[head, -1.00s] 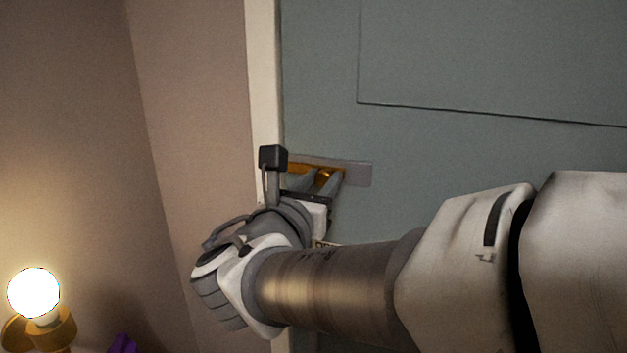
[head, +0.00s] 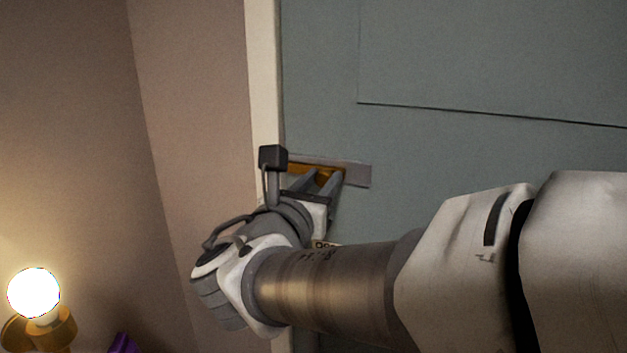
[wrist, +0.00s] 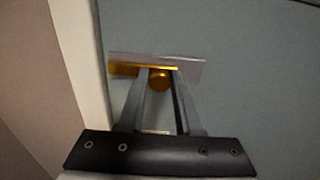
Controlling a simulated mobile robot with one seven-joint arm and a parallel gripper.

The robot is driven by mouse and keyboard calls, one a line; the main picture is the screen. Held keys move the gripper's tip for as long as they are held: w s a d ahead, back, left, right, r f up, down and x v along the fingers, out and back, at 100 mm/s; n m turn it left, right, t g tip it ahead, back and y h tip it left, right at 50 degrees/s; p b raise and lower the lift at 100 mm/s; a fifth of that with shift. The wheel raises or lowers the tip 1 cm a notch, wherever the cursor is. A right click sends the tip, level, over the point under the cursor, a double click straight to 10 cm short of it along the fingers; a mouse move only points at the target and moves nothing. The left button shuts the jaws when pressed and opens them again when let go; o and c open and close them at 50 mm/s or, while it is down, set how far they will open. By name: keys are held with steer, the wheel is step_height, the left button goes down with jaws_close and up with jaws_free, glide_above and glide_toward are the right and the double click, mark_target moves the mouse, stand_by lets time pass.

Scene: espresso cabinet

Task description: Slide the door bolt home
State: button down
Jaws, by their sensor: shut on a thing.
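The brass door bolt (head: 298,169) lies along a grey backplate (head: 358,174) on the blue-grey door, by its left edge. In the wrist view the bolt (wrist: 123,70) runs left across the plate (wrist: 190,69) toward the white frame. Its round brass knob (wrist: 159,83) sits between my fingers. My gripper (head: 325,174) is shut on the knob, with one finger on each side; the gripper also shows in the wrist view (wrist: 163,73). My fingers hide part of the bolt, and I cannot tell whether its tip enters the frame.
The white door frame (head: 265,80) runs upright just left of the bolt, with a bare wall (head: 190,100) beyond it. A lit round lamp (head: 34,292) stands at the lower left, near a purple thing (head: 123,343). The door (head: 450,60) above is clear.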

mark_target(306, 169)
steer(key=shift+a, duration=0.1)
steer(key=shift+w+a, duration=0.3)
steer(key=shift+a, duration=0.55)
steer(key=shift+w+a, duration=0.3)
steer(key=shift+a, duration=0.55)
steer(key=c, duration=0.6)
jaws_free()
steer(key=shift+w+a, duration=0.1)
